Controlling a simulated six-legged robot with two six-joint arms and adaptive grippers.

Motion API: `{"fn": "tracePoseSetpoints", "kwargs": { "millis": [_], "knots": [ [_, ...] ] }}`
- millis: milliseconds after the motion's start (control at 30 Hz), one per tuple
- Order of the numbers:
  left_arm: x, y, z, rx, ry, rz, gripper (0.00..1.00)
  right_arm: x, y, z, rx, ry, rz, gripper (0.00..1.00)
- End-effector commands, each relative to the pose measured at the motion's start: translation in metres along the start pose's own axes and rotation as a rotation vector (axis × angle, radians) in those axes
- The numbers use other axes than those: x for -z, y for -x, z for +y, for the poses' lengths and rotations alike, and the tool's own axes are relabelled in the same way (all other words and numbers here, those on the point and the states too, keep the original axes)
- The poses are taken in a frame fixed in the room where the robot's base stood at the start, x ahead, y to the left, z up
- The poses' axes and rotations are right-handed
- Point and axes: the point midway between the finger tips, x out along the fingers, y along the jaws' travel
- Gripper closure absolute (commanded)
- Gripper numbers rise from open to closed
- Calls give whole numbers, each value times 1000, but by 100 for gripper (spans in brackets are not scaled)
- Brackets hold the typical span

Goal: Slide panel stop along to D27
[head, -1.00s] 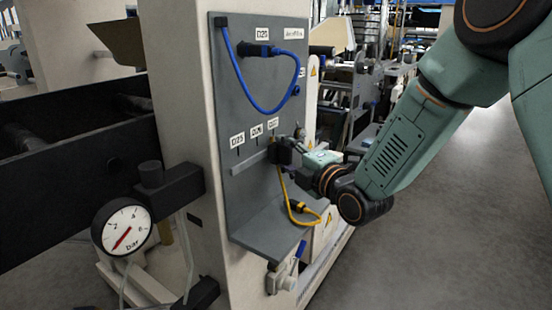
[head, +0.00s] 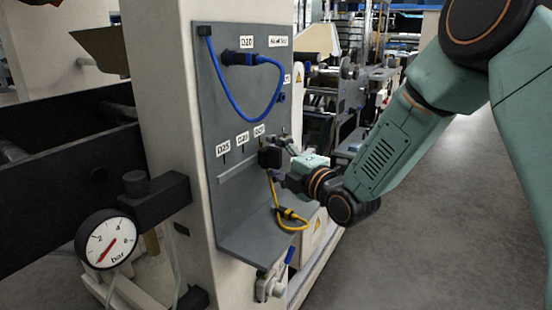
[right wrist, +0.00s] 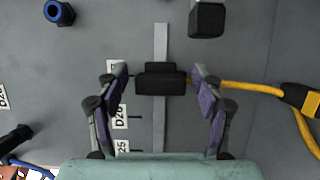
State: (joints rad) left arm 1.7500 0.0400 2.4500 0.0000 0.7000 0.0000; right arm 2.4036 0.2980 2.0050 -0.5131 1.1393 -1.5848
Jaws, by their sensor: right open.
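The panel stop is a black block (right wrist: 161,79) on a pale vertical rail (right wrist: 159,128) in the right wrist view. It also shows in the head view (head: 269,158), just below the D27 label (head: 259,130). In the right wrist view it is level with the D27 label (right wrist: 113,66), which a finger partly covers; D27's tick is hidden. My right gripper (right wrist: 162,82) is open, one finger on each side of the stop, with gaps between. It also shows in the head view (head: 279,152). My left gripper is out of view.
A yellow cable (right wrist: 246,86) runs from behind the right-hand finger, beside the stop, to a black connector (right wrist: 303,98). A blue cable (head: 240,108) loops above. The grey panel's shelf (head: 265,232) juts out below. A pressure gauge (head: 107,240) stands at the left.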

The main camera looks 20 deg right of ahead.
Motion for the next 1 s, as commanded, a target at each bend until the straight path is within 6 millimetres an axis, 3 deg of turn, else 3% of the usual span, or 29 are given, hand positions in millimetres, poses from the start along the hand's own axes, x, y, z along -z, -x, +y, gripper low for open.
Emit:
{"fn": "tracePoseSetpoints", "kwargs": {
  "millis": [167, 600, 1000],
  "knots": [
    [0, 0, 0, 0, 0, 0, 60, -1, 6, 0, 1, -4, -3, 32],
    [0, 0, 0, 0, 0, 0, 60, -2, 66, 0, -1, -7, -4, 32],
    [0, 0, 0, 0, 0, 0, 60, -3, 100, 0, 1, -5, -7, 32]
  ]
}}
